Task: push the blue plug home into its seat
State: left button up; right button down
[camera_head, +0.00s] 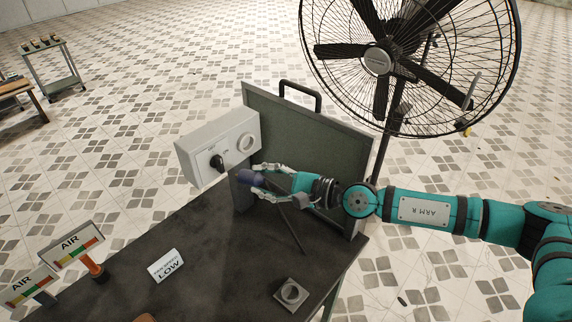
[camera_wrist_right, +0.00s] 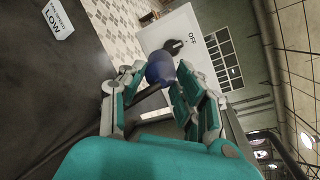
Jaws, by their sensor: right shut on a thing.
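The blue plug (camera_head: 248,178) is a dark blue cylinder between the fingers of my right gripper (camera_head: 259,180), which is shut on it. The plug also shows in the right wrist view (camera_wrist_right: 160,68). A light grey box (camera_head: 205,146) stands in front of the green panel. On its face are a round pale ring socket (camera_head: 246,142) and a black knob (camera_head: 216,162). The plug is below the ring socket and apart from it in the head view. In the right wrist view the knob (camera_wrist_right: 172,46) is beside an OFF mark, and the socket is hidden. My left gripper is not in view.
A dark table (camera_head: 200,245) carries a LOW sign (camera_head: 167,266), AIR gauges (camera_head: 72,243) and a small square block with a round hole (camera_head: 291,292). The green panel (camera_head: 310,140) stands upright behind the gripper. A large fan (camera_head: 405,60) stands behind.

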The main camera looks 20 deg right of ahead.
jog(key=shift+w+d+m+t+h, duration=1.4)
jog(key=shift+w+d+m+t, duration=0.5)
jog(key=shift+d+t, duration=0.75)
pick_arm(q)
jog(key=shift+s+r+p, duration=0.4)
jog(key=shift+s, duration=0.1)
pick_arm(e)
jog(key=x, duration=0.6)
jog(key=shift+f, duration=0.25)
jog(key=shift+w+d+g, duration=0.1)
jog(key=shift+d+g, duration=0.05)
jog(key=shift+g, duration=0.1)
jog(key=shift+x, duration=0.95)
jog(key=c, duration=0.9)
grip_release()
jog(key=shift+o, duration=0.2)
